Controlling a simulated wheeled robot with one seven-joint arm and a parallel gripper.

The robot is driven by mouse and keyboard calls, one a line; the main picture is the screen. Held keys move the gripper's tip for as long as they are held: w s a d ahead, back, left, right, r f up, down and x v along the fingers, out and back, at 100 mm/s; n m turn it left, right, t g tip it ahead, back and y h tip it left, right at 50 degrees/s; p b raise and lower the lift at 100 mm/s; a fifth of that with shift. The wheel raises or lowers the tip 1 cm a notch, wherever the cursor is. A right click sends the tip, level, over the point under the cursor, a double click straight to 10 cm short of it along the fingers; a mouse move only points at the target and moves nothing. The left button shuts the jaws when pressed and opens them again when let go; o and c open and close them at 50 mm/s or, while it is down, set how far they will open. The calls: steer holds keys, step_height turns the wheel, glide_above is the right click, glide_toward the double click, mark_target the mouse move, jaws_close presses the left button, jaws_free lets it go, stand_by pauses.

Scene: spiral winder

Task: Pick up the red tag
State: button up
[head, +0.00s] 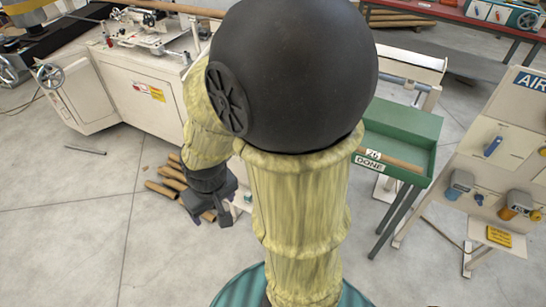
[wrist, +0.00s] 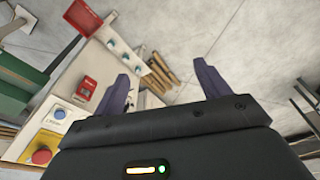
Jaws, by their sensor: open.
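My gripper (wrist: 161,72) is open and empty in the wrist view, its two dark fingers apart. A small red rectangular piece (wrist: 87,88) with a pale mark sits on the light control panel (wrist: 62,112), left of the left finger and apart from it. It looks like the red tag, but it is too small to read. I cannot make it out in the head view. There my gripper (head: 212,207) hangs low, left of my arm column, near the floor tubes, and my arm hides much of the middle.
The panel also carries a red button (wrist: 41,155) and a blue button (wrist: 59,114). Brown tubes (head: 168,180) lie near my gripper. A green tray (head: 408,122) marked DONE stands right, beside a pale tool board (head: 500,150). Open floor (head: 60,225) lies at left.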

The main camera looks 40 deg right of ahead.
steer(key=shift+o, duration=0.2)
steer(key=s+d+f+n+g+h+b, duration=0.1)
steer(key=d+f+n+g+h+b, duration=0.1)
steer(key=f, duration=0.4)
steer(key=s+d+f+n+g+h+b, duration=0.1)
steer(key=d+f+n+g+b, duration=0.1)
steer(key=d+f+b, duration=0.2)
step_height(320, 180, down, 2)
steer(key=shift+s+f+n+h+b, duration=0.2)
steer(key=shift+s+n+h+b, duration=0.1)
steer(key=shift+n+h+b, duration=0.15)
steer(key=w+d+f+n+t+h+b, duration=0.2)
steer(key=w+d+f+n+h+b, duration=0.6)
steer(key=d+f+n+h+b, duration=0.3)
steer(key=w+f+n+t+h+b, duration=0.1)
steer(key=w+f+n+t+b, duration=0.1)
steer(key=w+n+t+b, duration=0.2)
steer(key=w+n+t, duration=0.2)
steer(key=w, duration=0.2)
steer(key=shift+w+a+t, duration=0.15)
steer(key=shift+w+t, duration=0.05)
steer(key=shift+t, duration=0.2)
steer(key=shift+f+h, duration=0.1)
steer(key=shift+h, duration=0.15)
steer(key=x, duration=1.2)
steer(key=shift+b, duration=0.4)
